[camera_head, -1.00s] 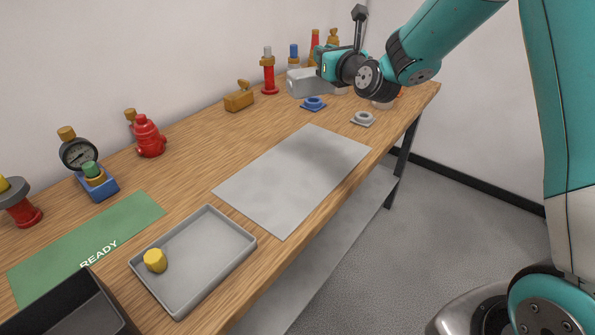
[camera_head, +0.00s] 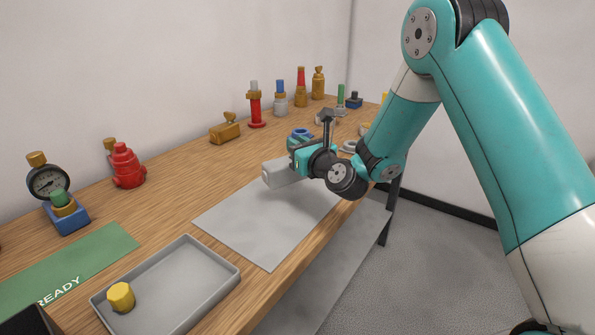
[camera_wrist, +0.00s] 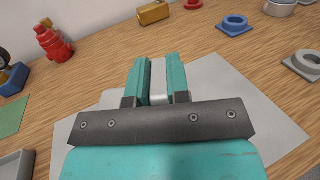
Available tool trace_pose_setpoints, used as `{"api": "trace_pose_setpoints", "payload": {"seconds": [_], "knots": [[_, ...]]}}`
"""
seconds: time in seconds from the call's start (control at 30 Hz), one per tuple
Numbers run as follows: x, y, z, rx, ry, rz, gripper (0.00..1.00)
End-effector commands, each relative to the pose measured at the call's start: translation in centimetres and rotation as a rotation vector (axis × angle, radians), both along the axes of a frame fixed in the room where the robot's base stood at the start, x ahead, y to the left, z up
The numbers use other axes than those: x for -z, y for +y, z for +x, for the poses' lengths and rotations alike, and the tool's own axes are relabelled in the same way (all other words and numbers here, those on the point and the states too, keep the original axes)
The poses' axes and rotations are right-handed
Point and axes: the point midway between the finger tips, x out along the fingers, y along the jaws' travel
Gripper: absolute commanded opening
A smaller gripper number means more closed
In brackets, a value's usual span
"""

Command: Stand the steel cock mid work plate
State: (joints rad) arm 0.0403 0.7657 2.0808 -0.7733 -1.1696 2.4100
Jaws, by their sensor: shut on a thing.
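My gripper (camera_wrist: 158,62) has its two teal fingers closed on a small pale grey piece (camera_wrist: 158,82), which I take for the steel cock. Most of it is hidden by the fingers and the palm, so its tilt cannot be told. In the camera_head view my gripper (camera_head: 281,172) hangs above the far part of the work plate, with a soft shadow below it. The work plate (camera_head: 250,228) is a flat grey sheet on the wooden bench and looks bare. It also shows beneath the fingers in the wrist view (camera_wrist: 218,105).
A grey tray (camera_head: 215,282) holding a yellow piece (camera_head: 121,296) and a green READY mat (camera_head: 95,256) lie nearer. A red hydrant-shaped piece (camera_head: 127,166), a gauge (camera_head: 47,181) and a brass valve (camera_head: 225,129) stand along the wall. Blue (camera_wrist: 235,25) and grey (camera_wrist: 305,64) ring pieces sit beyond the plate.

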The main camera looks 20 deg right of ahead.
Motion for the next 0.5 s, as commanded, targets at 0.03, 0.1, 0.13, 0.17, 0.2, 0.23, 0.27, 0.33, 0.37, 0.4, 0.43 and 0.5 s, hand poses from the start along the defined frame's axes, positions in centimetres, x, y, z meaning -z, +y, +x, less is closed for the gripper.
{"api": "trace_pose_setpoints", "payload": {"seconds": [0.03,0.1,0.13,0.17,0.2,0.23,0.27,0.33,0.37,0.4,0.43,0.5], "knots": [[0.2,0.0,0.1,0.001,-0.004,0.003,0.0],[1.1,0.0,0.0,0.001,-0.003,0.005,0.0],[1.6,0.0,0.0,0.001,-0.002,0.004,0.0],[2.2,0.0,0.0,0.001,-0.001,0.003,0.0],[2.9,0.0,0.0,0.0,-0.001,0.004,0.0],[3.3,0.0,0.0,0.0,-0.001,0.003,0.0],[3.6,0.0,0.0,0.0,-0.002,0.004,0.0],[4.2,0.0,0.0,0.0,-0.002,0.004,0.0],[4.3,0.0,0.0,0.001,-0.002,0.003,0.0],[4.3,0.0,0.0,0.001,-0.003,0.003,0.0],[4.3,0.0,0.0,0.001,-0.003,0.004,0.0],[4.2,0.0,0.0,0.001,-0.004,0.004,0.0]]}}
